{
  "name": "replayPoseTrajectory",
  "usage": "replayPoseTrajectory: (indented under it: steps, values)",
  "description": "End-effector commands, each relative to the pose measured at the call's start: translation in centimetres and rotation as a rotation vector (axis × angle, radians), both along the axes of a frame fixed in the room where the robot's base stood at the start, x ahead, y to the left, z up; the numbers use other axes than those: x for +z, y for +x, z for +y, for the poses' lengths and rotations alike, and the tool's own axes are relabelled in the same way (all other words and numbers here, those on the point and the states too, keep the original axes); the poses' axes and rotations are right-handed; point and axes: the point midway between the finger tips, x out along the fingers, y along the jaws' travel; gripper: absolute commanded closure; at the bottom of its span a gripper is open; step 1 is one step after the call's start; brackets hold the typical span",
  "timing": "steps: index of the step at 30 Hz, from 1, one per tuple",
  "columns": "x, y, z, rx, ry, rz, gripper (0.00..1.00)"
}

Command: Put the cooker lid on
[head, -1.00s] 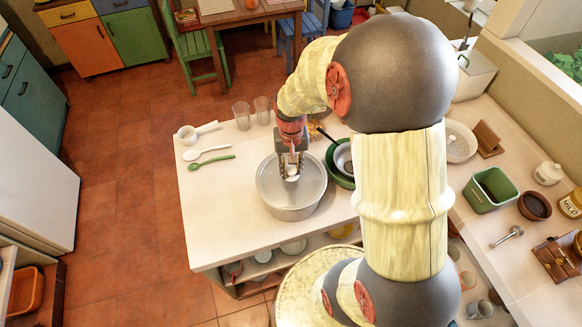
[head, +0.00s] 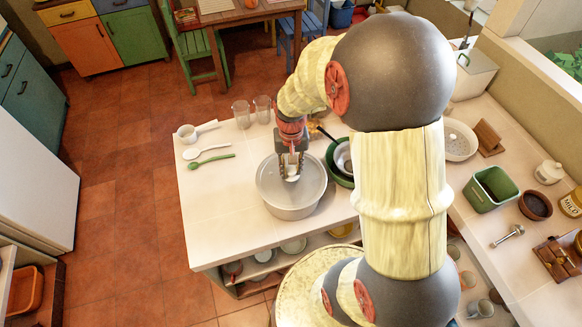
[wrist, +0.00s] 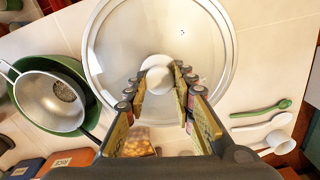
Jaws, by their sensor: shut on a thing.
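The cooker (head: 290,208) is a round, pale grey pot on the near part of the counter. The cooker lid (wrist: 112,40) is a clear glass disc with a pale rim and a white round knob (wrist: 158,72). In the head view the lid lies over the cooker's mouth, its rim nearly matching the pot's; I cannot tell whether any gap remains under it. My gripper (head: 291,177) points down over the lid's middle. In the wrist view its fingers (wrist: 158,90) are shut on the white knob, one on each side. The fingers hide part of the lid.
A green bowl with a metal strainer (wrist: 50,100) stands close beside the cooker. The counter in front of the cooker is clear.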

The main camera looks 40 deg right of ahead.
Motion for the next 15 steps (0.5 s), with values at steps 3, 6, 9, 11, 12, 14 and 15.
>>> replayPoseTrajectory:
  steps: [3, 6, 9, 11, 12, 14, 15]
  values:
    - [0.0, 0.05, -0.02, 0.0, 0.0, -0.001, 1.0]
    - [0.01, 0.05, -0.02, 0.0, 0.0, -0.001, 1.0]
    - [0.01, 0.05, -0.02, 0.0, 0.0, -0.001, 0.72]
    - [0.01, 0.05, -0.02, 0.0, 0.0, -0.001, 0.69]
    - [0.0, 0.05, -0.02, 0.0, 0.0, -0.001, 0.66]
    - [-0.01, 0.04, -0.01, 0.0, 0.0, -0.001, 0.63]
    - [-0.02, 0.03, -0.01, 0.0, 0.0, -0.001, 0.61]
